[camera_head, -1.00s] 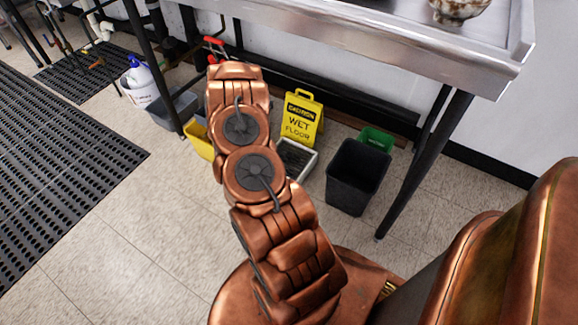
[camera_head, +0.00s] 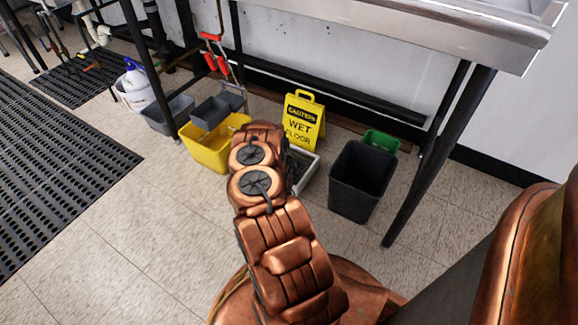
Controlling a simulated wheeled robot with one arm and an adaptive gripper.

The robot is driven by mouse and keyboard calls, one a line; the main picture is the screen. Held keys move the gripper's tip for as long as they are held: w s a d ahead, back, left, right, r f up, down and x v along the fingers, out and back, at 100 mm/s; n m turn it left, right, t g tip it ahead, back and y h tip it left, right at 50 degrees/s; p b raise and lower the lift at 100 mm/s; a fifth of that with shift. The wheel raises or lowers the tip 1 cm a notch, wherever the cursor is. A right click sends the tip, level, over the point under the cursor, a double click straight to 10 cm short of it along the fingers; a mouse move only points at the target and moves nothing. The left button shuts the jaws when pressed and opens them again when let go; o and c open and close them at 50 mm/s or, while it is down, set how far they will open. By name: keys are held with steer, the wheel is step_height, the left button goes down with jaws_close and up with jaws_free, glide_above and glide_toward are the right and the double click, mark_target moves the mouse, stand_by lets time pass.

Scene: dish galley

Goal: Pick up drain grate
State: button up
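I cannot make out a drain grate for certain. A shallow pale tray (camera_head: 311,172) with something dark in it lies on the floor in front of the yellow wet floor sign (camera_head: 303,120); my arm covers its left part, and the dark content is too small to identify. My copper-coloured arm reaches forward from the bottom of the picture toward the floor left of the tray. My gripper is hidden beyond the arm's far end, so its fingers do not show.
A black bin (camera_head: 360,182) stands right of the tray, with a green container (camera_head: 381,141) behind it. A yellow mop bucket (camera_head: 204,153) is at the left. A steel table (camera_head: 420,28) overhangs them, with dark legs. Open floor (camera_head: 130,230) lies front left.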

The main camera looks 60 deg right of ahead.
mark_target(289, 159)
steer(key=b+x, duration=0.1)
steer(key=x, duration=0.1)
steer(key=f+b+x, duration=0.1)
steer(key=b+x, duration=0.1)
steer(key=shift+w+d, duration=0.15)
steer(key=shift+w, duration=0.1)
steer(key=shift+w+d, duration=0.25)
steer(key=shift+d, duration=0.15)
jaws_close()
